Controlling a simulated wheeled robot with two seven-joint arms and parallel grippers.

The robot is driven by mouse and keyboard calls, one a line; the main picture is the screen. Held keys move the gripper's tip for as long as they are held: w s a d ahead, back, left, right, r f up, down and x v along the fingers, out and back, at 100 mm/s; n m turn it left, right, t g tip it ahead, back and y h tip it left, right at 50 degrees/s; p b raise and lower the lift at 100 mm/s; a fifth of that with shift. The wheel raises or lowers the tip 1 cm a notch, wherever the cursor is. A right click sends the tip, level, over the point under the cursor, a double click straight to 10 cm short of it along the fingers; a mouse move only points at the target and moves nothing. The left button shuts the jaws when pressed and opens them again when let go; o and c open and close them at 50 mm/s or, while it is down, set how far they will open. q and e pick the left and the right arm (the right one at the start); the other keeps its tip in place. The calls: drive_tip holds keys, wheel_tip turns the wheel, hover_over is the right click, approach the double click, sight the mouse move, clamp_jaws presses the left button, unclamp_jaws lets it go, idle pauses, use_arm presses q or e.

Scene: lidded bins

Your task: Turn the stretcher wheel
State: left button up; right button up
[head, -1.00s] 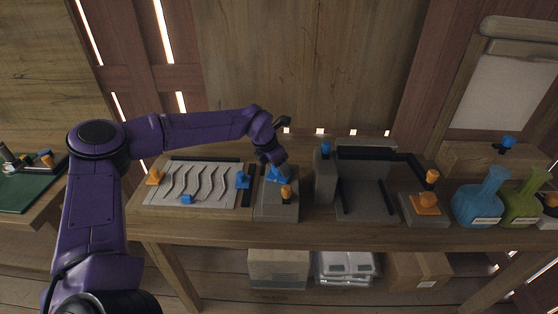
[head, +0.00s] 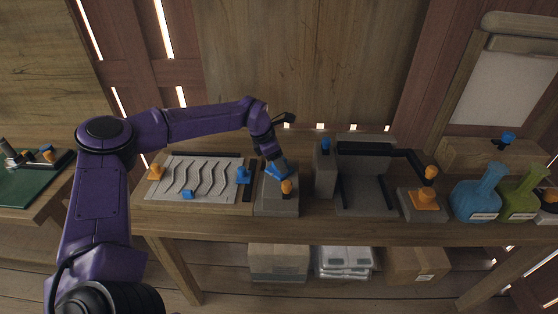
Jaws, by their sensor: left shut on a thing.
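My left gripper (head: 272,160) reaches down from the purple arm to the blue part (head: 279,170) on top of a grey block on the bench. I take this blue part to be the stretcher wheel, and the gripper is shut on it. The fingertips are small and partly hidden against it. An orange knob (head: 287,187) stands on the front of the same grey block (head: 277,207). My right gripper is not in view.
Left of the block is a panel with wavy ridges (head: 200,178) and blue and orange knobs. To the right stand a grey frame with a black arm (head: 380,150), an orange-knobbed block (head: 424,199), a blue flask (head: 478,197) and a green flask (head: 522,200). Boxes sit below the bench.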

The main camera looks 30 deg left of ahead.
use_arm(q)
drive_tip(key=shift+r, duration=0.1)
drive_tip(key=o, duration=1)
drive_tip(key=b+v, duration=0.2)
drive_tip(key=v, duration=0.8)
drive_tip(key=shift+r, duration=0.2)
